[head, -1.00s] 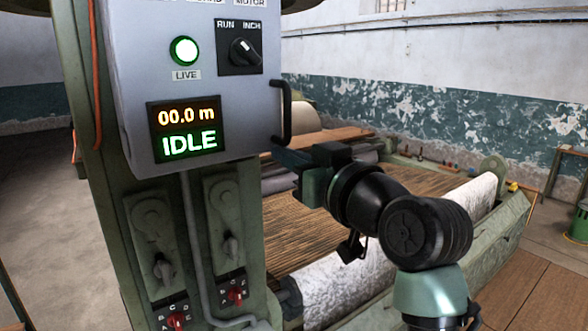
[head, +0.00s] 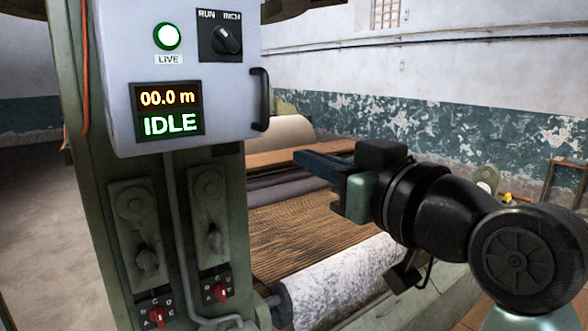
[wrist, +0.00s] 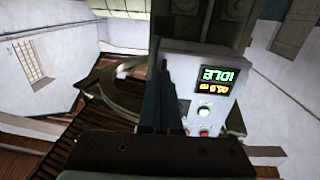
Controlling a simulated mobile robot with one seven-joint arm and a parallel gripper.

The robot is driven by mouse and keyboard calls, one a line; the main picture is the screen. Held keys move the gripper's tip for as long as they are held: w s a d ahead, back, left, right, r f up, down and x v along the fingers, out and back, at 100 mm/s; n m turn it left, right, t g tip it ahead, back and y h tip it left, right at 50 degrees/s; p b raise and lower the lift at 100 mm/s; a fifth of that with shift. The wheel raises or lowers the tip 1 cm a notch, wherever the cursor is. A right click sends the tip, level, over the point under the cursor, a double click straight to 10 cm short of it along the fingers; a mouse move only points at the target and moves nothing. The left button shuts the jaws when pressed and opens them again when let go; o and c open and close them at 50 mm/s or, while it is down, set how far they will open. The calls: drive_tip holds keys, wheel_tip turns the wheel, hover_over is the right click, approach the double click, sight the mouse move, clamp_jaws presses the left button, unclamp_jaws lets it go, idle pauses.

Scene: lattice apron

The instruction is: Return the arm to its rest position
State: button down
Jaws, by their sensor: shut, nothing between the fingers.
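My gripper (head: 300,157) is in the middle of the head view, its dark fingers pointing left. The fingers are together with nothing between them. They appear just right of the control box (head: 215,95) and its black handle (head: 261,99), with a visible gap in the picture. The box's display (head: 168,110) reads 00.0 m and IDLE, and the LIVE lamp (head: 166,37) glows green.
A machine with a slatted brown bed (head: 300,235) and a pale mottled roller (head: 345,280) lies below and behind my arm. A green post (head: 120,225) carries two lever plates and red selector knobs (head: 220,291). A peeling wall (head: 420,115) stands behind.

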drive_tip(key=s+a+r+m+t+h+b, duration=0.1)
drive_tip(key=s+r+m+t+h, duration=0.2)
drive_tip(key=s+t, duration=0.3)
drive_tip(key=s+r+m+t+h+b, duration=0.1)
drive_tip(key=s+r+m+t+h, duration=0.2)
drive_tip(key=s+r+t+h, duration=0.3)
drive_tip(key=s, duration=0.3)
drive_tip(key=shift+s+a+h, duration=0.2)
drive_tip(key=shift+a+h, duration=0.1)
drive_tip(key=shift+a, duration=0.1)
